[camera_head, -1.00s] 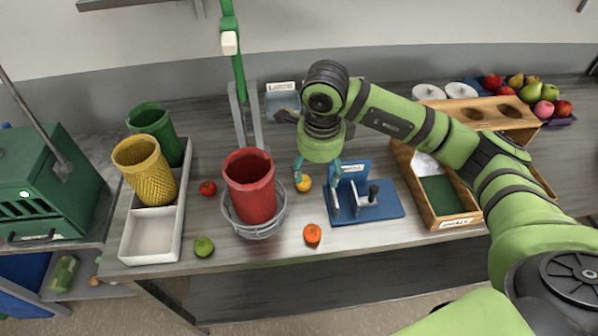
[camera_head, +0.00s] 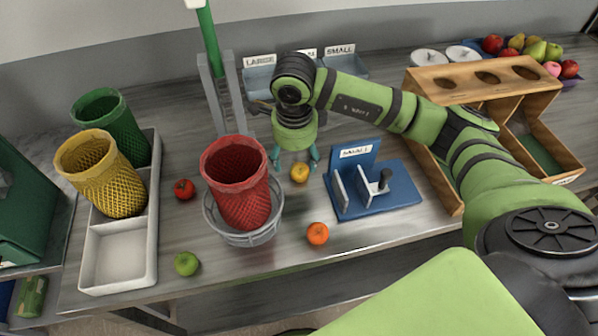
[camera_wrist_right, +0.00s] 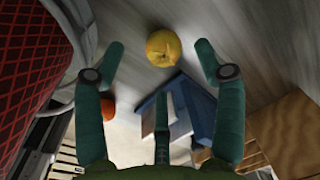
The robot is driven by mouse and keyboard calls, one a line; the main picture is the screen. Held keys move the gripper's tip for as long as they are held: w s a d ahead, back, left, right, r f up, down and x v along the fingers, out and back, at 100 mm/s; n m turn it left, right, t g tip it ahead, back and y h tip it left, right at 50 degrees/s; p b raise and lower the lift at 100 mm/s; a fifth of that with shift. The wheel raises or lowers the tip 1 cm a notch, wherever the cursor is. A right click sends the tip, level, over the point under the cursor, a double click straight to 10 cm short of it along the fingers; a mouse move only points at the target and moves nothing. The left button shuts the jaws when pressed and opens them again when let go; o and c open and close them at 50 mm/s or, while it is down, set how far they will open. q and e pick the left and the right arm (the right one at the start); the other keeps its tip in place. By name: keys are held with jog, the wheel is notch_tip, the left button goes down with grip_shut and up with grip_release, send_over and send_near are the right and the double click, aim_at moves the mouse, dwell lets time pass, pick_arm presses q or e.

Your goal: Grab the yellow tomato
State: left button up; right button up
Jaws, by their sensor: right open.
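The yellow tomato (camera_head: 299,173) lies on the grey table, between the red mesh basket (camera_head: 238,185) and the blue fixture marked SMALL (camera_head: 375,190). In the right wrist view the yellow tomato (camera_wrist_right: 163,47) sits at the top centre, just beyond and between the fingertips. My right gripper (camera_head: 294,163) is open and empty, pointing down above the table just behind the tomato. In the wrist view its teal fingers (camera_wrist_right: 162,50) are spread wide, and I see no contact with the tomato. My left gripper is not in view.
An orange tomato (camera_head: 318,233), a red tomato (camera_head: 185,189) and a green one (camera_head: 186,263) lie nearby. The red basket stands in a wire ring (camera_head: 250,236) close to my gripper. A wooden rack (camera_head: 440,78) stands right; a white tray (camera_head: 150,240) stands left.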

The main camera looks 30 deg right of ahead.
aim_at(299, 168)
jog(key=f+p, duration=0.1)
jog(key=f, duration=0.1)
jog(key=d+f+p, duration=0.1)
jog(key=f, duration=0.1)
jog(key=shift+s+f, duration=0.1)
jog(key=shift+f, duration=0.05)
jog(key=shift+f+p, duration=0.3)
jog(key=shift+f, duration=0.2)
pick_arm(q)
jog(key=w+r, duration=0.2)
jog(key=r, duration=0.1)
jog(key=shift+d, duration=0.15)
pick_arm(e)
jog(key=c, duration=1.1)
